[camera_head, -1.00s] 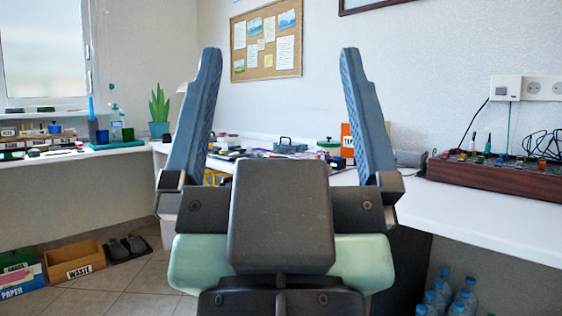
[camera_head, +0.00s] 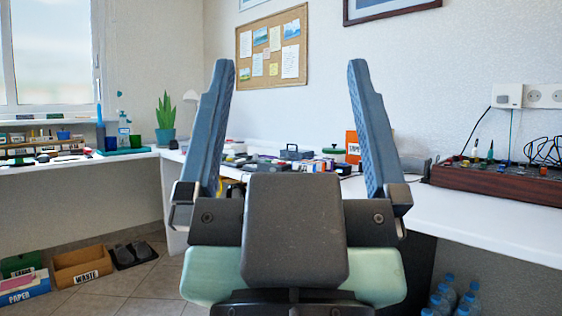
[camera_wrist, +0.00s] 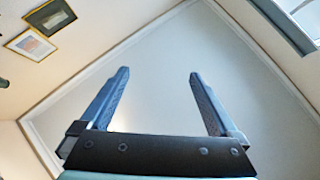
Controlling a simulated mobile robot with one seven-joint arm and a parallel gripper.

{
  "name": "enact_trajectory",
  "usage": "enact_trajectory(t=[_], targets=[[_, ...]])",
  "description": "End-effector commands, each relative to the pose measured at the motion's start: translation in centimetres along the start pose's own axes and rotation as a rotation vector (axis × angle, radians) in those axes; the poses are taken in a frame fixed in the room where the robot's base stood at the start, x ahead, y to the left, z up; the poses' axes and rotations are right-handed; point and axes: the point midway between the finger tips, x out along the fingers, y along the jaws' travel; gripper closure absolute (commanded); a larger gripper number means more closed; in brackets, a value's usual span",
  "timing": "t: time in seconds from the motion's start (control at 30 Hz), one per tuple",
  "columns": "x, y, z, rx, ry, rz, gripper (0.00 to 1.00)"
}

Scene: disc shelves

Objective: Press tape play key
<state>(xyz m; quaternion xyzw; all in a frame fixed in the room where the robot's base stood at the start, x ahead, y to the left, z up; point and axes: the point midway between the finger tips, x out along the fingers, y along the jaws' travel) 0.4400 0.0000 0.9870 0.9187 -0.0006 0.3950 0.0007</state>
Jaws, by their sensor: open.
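My gripper (camera_head: 288,85) is open and empty, with its two blue fingers pointing up in front of the head camera. It also shows in the wrist view (camera_wrist: 157,75), where its fingers point toward the ceiling and hold nothing. I cannot make out a tape player or a play key in any view. Small items crowd the desk (camera_head: 470,210) behind my gripper, and my gripper hides part of that area.
A brown box with knobs and cables (camera_head: 500,183) stands on the right desk. A plant (camera_head: 166,118) stands near the left corner. A waste box (camera_head: 83,267) and water bottles (camera_head: 442,298) are on the floor. The desk front at right is clear.

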Motion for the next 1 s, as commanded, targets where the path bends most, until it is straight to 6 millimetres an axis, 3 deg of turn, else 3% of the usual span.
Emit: enact_trajectory(t=[0.07, 0.5, 1.0], targets=[[0.0, 0.0, 0.0, 0.0, 0.0, 0.0, 0.2], [0.0, -0.01, -0.01, 0.0, 0.0, 0.0, 0.99], [0.0, -0.01, -0.01, 0.0, 0.0, 0.0, 1.0]])
